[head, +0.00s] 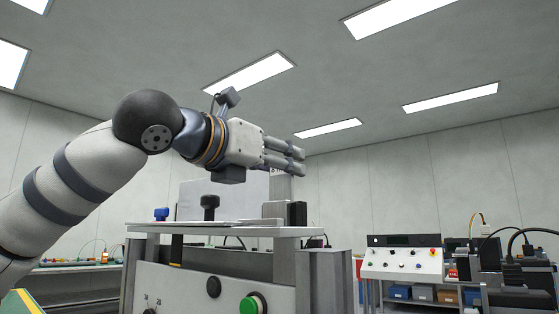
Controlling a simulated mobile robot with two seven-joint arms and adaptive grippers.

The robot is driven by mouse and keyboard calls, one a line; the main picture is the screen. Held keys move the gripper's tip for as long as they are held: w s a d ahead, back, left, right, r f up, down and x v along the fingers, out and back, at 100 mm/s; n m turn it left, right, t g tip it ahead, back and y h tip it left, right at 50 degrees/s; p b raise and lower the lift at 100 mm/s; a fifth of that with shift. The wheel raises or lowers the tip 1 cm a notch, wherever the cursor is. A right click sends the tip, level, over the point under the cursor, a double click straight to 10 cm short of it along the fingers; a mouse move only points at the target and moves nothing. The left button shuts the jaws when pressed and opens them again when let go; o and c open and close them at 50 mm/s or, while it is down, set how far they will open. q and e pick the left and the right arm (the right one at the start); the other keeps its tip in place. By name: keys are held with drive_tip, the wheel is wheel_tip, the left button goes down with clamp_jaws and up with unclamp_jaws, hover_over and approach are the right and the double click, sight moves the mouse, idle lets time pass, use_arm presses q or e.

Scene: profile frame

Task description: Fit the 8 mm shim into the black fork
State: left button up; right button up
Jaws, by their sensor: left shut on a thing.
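My left gripper (301,161) is high above the right part of a raised metal worktop (230,231), pointing right. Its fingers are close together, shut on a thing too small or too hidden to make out. I cannot pick out the 8 mm shim. Two black things stand on the worktop: a wide-topped piece on a stem (209,206) in the middle and an upright black block (297,213) at the right end. I cannot tell which, if either, is the black fork. My right gripper is not in view.
A blue knob-like piece (161,214) stands at the worktop's left. A grey block (275,210) adjoins the black block. A pale upright panel (240,195) rises behind. A green button (250,306) is on the front below. A control box (403,257) stands farther right.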

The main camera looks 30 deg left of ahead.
use_arm(q)
drive_tip(key=shift+f, duration=1.3)
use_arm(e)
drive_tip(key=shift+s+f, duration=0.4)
use_arm(q)
drive_tip(key=shift+r, duration=0.1)
drive_tip(key=shift+s+r, duration=0.15)
drive_tip(key=shift+r, duration=0.2)
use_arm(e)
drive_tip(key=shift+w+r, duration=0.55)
use_arm(q)
drive_tip(key=shift+f, duration=0.15)
drive_tip(key=shift+p, duration=0.45)
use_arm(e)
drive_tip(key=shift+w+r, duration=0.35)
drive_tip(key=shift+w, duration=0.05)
